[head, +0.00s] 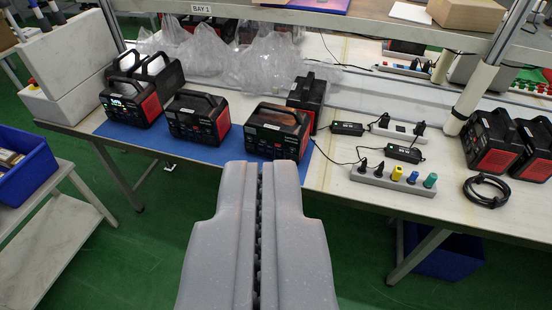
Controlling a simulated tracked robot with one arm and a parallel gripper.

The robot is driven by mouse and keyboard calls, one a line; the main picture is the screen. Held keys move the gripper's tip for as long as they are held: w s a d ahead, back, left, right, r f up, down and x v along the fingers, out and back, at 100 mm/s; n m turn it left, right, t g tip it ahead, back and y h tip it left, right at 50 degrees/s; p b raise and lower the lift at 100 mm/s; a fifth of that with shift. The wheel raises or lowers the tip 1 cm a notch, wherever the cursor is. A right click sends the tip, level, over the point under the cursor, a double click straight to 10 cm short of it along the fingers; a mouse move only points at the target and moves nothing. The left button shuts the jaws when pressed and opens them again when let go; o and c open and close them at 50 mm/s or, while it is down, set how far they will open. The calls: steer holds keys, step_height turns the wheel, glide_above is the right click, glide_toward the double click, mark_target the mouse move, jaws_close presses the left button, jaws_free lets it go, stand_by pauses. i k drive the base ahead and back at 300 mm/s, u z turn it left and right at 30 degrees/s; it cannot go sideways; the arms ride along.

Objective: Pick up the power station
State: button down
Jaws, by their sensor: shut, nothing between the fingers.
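Several black-and-red power stations with top handles stand on the blue mat (222,152) of the workbench. The front left power station (130,105) has a lit display. A middle power station (197,120) and a right power station (277,132) stand along the mat's front edge. Another power station (307,97) stands just behind the right one. Two more, including one power station (491,142), stand at the bench's right end. My gripper (259,170) is shut and empty. It is in front of the bench, with its fingertips pointing toward the right power station and appearing just below it.
Crumpled clear plastic (250,65) lies behind the power stations. Power strips (393,182), black adapters (347,128) and a coiled cable (486,191) lie to the right. A shelf post (478,88) rises there. A blue bin (22,165) stands at left.

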mark_target(277, 129)
steer(key=z, duration=0.2)
steer(key=k, duration=0.15)
steer(key=u, duration=0.45)
steer(key=i, duration=0.7)
steer(key=z, duration=3.4)
steer(key=k, duration=0.55)
steer(key=z, duration=0.1)
